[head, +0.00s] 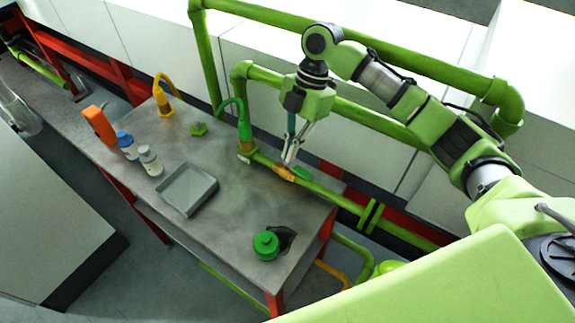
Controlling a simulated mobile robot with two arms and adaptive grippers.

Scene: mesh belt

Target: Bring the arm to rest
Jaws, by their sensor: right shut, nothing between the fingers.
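My right arm comes in from the right, green with grey and black joints. Its gripper (290,155) is shut and empty, with the fingers pointing down. It hangs over the back right part of the grey table (230,228), close to a green pipe with an orange section (285,172). I cannot tell whether the fingertips touch the pipe or stay apart from it. My left gripper is not in view.
The table holds a grey tray (208,186), a green jar (266,245), white bottles (150,160), an orange object (99,124) and a green nut-like piece (199,129). Green pipes (204,50) rise along the back. The table's front middle is clear.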

